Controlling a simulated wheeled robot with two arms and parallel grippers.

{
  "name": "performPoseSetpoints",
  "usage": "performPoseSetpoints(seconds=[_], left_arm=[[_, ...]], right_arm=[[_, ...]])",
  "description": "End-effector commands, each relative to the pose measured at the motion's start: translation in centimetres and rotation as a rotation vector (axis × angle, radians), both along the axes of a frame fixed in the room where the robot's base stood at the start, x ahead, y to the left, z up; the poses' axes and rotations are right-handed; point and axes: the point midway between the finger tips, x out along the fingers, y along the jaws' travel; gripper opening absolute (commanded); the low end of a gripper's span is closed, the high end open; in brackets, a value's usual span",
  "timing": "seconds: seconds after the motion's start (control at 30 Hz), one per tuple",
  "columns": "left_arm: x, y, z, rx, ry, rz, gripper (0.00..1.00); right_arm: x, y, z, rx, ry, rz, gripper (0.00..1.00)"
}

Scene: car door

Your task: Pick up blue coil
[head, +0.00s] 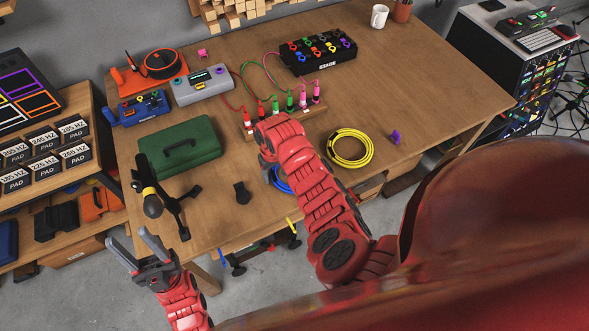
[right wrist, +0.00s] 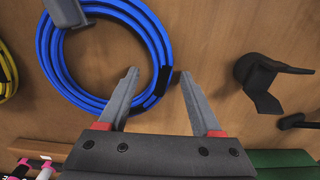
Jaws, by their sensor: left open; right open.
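The blue coil (right wrist: 152,35) lies on the wooden table, with black bands round it, in the right wrist view. In the head view only a small part of the blue coil (head: 282,182) shows beside my right arm, which hides the rest. My right gripper (right wrist: 159,73) is open and empty above the coil. In the right wrist view the coil's edge shows between its two fingertips; I cannot tell the height gap. In the head view its fingers are hidden by the arm. My left gripper (head: 128,238) is open and empty off the table's front left edge.
A yellow coil (head: 350,148) lies right of my right arm. A green case (head: 180,147), a black stand (head: 172,205) and a small black holder (head: 242,192) lie to the left. Colored plugs (head: 289,102) stand in a wooden rack behind. The table's right side is mostly clear.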

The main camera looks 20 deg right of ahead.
Motion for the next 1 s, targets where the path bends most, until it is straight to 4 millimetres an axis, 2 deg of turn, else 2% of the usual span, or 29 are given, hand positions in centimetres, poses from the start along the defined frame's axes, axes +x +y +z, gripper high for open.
performPoseSetpoints(seconds=[0.2,0.57,1.0], left_arm=[[0.01,0.0,-0.02,0.0,0.0,0.0,0.5],[0.0,0.0,-0.02,0.0,0.0,0.0,0.5],[0.0,0.0,-0.01,0.0,0.0,0.0,0.5]], right_arm=[[0.05,0.01,-0.04,0.0,-0.002,0.0,0.66],[0.05,0.01,-0.02,0.001,-0.002,0.0,0.01],[0.06,-0.01,0.01,0.0,-0.002,0.0,0.0]])
